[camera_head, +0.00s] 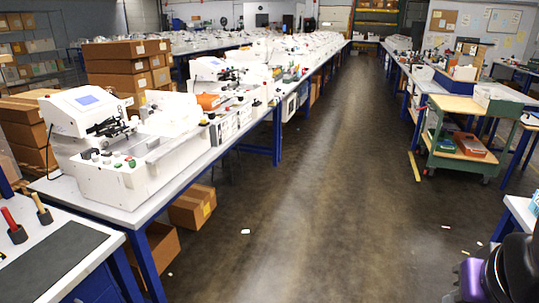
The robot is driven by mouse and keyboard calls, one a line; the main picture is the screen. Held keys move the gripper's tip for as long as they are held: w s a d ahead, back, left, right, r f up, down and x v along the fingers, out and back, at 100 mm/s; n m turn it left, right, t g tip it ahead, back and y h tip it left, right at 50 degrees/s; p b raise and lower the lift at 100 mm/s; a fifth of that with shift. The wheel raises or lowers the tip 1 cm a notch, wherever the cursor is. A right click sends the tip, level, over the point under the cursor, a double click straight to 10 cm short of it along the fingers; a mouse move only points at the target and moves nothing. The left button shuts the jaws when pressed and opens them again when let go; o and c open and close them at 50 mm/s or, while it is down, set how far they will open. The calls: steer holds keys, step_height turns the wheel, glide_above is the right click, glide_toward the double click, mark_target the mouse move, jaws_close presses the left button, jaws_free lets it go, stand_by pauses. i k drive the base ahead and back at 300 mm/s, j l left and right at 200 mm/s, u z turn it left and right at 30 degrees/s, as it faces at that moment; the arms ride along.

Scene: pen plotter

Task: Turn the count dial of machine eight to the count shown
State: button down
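A long row of white machines runs along the bench on the left. The nearest machine (125,183) has a raised head with a small bluish screen (88,99) and, on its front panel, small dark, red and green knobs or buttons (117,160). A second machine (228,78) stands behind it, with more beyond. I cannot read any machine number or displayed count, so I cannot tell which is machine eight or which knob is its count dial. My gripper is not visible; a dark and purple part, apparently of my arm, shows at the bottom right.
The long bench (160,203) has blue legs and cardboard boxes (192,206) beneath it. A wide floor aisle (300,200) is mostly clear, with a few white scraps. A green cart (462,143) stands at right. A workbench (60,230) with a dark mat is at lower left.

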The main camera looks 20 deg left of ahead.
mark_target(106, 161)
steer(key=u, duration=2)
steer(key=i+l+u, duration=0.15)
steer(key=i+l, duration=0.15)
steer(key=i, duration=0.3)
steer(key=i+l+u, duration=0.15)
steer(key=i+l, duration=0.2)
steer(key=i, duration=0.2)
steer(key=i+l+u, duration=0.15)
steer(key=i+l, duration=0.25)
steer(key=i, duration=0.15)
steer(key=i+l+u, duration=0.1)
steer(key=l+u, duration=0.15)
steer(key=j+z, duration=0.1)
steer(key=z, duration=0.2)
steer(key=i+l+u, duration=0.1)
steer(key=i+l, duration=0.1)
steer(key=l, duration=0.05)
